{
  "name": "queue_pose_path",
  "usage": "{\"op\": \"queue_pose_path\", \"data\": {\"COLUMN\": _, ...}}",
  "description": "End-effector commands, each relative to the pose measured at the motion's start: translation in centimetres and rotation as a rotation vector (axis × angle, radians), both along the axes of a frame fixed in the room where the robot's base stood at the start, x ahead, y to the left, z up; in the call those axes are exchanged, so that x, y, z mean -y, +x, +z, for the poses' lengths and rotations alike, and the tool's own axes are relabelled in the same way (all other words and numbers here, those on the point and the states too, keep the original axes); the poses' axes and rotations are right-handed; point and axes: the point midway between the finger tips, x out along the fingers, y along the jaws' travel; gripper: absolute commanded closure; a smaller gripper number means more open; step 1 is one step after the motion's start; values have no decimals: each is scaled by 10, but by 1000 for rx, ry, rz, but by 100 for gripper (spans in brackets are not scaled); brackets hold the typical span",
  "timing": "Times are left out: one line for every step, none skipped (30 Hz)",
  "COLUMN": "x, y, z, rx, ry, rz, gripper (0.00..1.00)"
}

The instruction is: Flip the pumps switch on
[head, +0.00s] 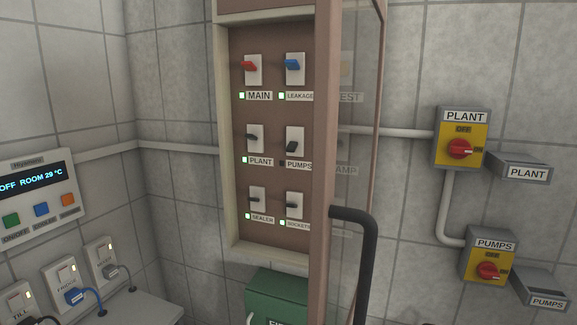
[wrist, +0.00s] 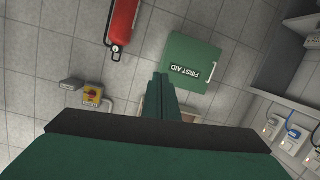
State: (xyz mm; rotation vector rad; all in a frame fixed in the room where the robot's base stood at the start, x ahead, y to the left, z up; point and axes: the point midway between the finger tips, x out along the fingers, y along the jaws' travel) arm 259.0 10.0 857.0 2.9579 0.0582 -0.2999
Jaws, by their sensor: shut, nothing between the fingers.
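The pumps switch (head: 293,146) is a dark toggle on a white plate, in the right column and middle row of the brown switch panel. Its lever points down, and the small lamp (head: 282,163) beside the PUMPS label is dark. The other labelled breakers in these two columns have green lamps lit and levers sticking out more level. A separate yellow PUMPS box (head: 488,266) with a red rotary knob is on the wall at lower right. My gripper (wrist: 160,78) is shut and empty in the wrist view. It does not show in the head view; the switch does not show in the wrist view.
The cabinet's glazed door (head: 352,130) stands open at the right, with a thick black handle (head: 368,250) jutting out. A green first aid box (wrist: 190,64) is below the cabinet. A red extinguisher (wrist: 123,22) and wall sockets (head: 65,280) are nearby.

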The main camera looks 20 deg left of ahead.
Motion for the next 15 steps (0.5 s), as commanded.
{"op": "queue_pose_path", "data": {"x": -6, "y": 16, "z": -2, "rx": 25, "ry": -63, "rz": 27, "gripper": 100}}
{"op": "queue_pose_path", "data": {"x": -9, "y": 25, "z": -5, "rx": 35, "ry": -108, "rz": 42, "gripper": 100}}
{"op": "queue_pose_path", "data": {"x": -14, "y": 38, "z": -7, "rx": 51, "ry": -172, "rz": 63, "gripper": 100}}
{"op": "queue_pose_path", "data": {"x": -17, "y": 47, "z": -9, "rx": 63, "ry": -222, "rz": 78, "gripper": 100}}
{"op": "queue_pose_path", "data": {"x": -21, "y": 57, "z": -11, "rx": 74, "ry": -270, "rz": 92, "gripper": 100}}
{"op": "queue_pose_path", "data": {"x": -26, "y": 70, "z": -12, "rx": 91, "ry": -337, "rz": 110, "gripper": 100}}
{"op": "queue_pose_path", "data": {"x": -29, "y": 80, "z": -13, "rx": 103, "ry": -387, "rz": 123, "gripper": 100}}
{"op": "queue_pose_path", "data": {"x": -33, "y": 90, "z": -14, "rx": 116, "ry": -436, "rz": 134, "gripper": 100}}
{"op": "queue_pose_path", "data": {"x": -38, "y": 103, "z": -13, "rx": 134, "ry": -503, "rz": 147, "gripper": 100}}
{"op": "queue_pose_path", "data": {"x": -41, "y": 114, "z": -14, "rx": 145, "ry": -553, "rz": 156, "gripper": 100}}
{"op": "queue_pose_path", "data": {"x": -45, "y": 124, "z": -13, "rx": 159, "ry": -604, "rz": 165, "gripper": 100}}
{"op": "queue_pose_path", "data": {"x": -50, "y": 138, "z": -11, "rx": 178, "ry": -671, "rz": 175, "gripper": 100}}
{"op": "queue_pose_path", "data": {"x": -54, "y": 149, "z": -10, "rx": 190, "ry": -721, "rz": 181, "gripper": 100}}
{"op": "queue_pose_path", "data": {"x": -58, "y": 159, "z": -8, "rx": 205, "ry": -773, "rz": 187, "gripper": 100}}
{"op": "queue_pose_path", "data": {"x": -63, "y": 174, "z": -5, "rx": 222, "ry": -841, "rz": 192, "gripper": 100}}
